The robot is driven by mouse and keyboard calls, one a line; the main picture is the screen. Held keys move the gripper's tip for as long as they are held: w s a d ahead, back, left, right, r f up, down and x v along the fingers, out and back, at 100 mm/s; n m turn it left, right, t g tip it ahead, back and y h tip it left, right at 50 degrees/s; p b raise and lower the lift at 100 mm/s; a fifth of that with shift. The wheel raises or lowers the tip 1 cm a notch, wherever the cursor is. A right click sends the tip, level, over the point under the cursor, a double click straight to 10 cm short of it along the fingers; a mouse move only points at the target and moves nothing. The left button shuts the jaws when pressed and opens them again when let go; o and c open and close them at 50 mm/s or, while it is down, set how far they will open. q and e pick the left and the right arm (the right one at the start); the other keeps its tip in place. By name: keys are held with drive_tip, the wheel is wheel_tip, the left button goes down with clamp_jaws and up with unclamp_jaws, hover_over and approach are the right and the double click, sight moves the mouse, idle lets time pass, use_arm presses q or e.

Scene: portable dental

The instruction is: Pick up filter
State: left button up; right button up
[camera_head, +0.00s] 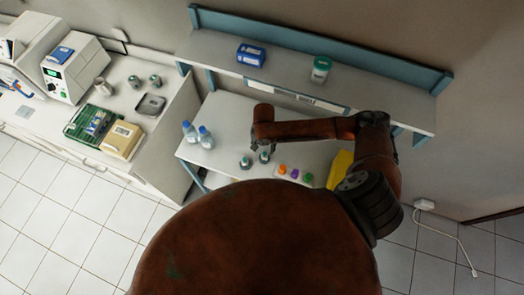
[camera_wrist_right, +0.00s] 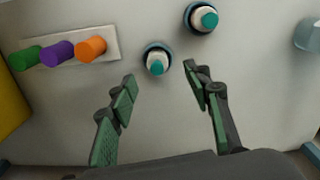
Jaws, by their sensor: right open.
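My right gripper (camera_wrist_right: 162,82) is open and empty, its green-padded fingers pointing at the table. In the wrist view, a small round dark-based item with a white body and teal top (camera_wrist_right: 157,62) is just beyond the gap between the fingertips, seemingly untouched. A similar item (camera_wrist_right: 202,18) stands farther off. Both also show on the table in the head view, the nearer one (camera_head: 264,157) and the other (camera_head: 246,162). I cannot tell for sure which thing is the filter. My right gripper (camera_head: 256,146) is mostly hidden there by its arm. My left gripper is not in view.
A white holder with orange (camera_wrist_right: 91,48), purple (camera_wrist_right: 57,53) and green (camera_wrist_right: 25,58) pieces is beside the nearer item. A yellow object (camera_head: 340,168) stands past it. A shelf (camera_head: 290,68) overhangs the table's back.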

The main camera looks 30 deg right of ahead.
sight(264, 153)
drive_tip(key=shift+f, duration=0.45)
drive_tip(key=shift+s+f, duration=0.25)
drive_tip(key=shift+f, duration=0.05)
drive_tip(key=f, duration=0.3)
drive_tip(key=f+p, duration=0.1)
drive_tip(key=shift+w+d+f, duration=0.25)
drive_tip(key=shift+w+d, duration=0.05)
drive_tip(key=shift+s+f, duration=0.15)
drive_tip(key=shift+f, duration=0.45)
drive_tip(key=shift+c, duration=0.3)
drive_tip(key=c, duration=0.9)
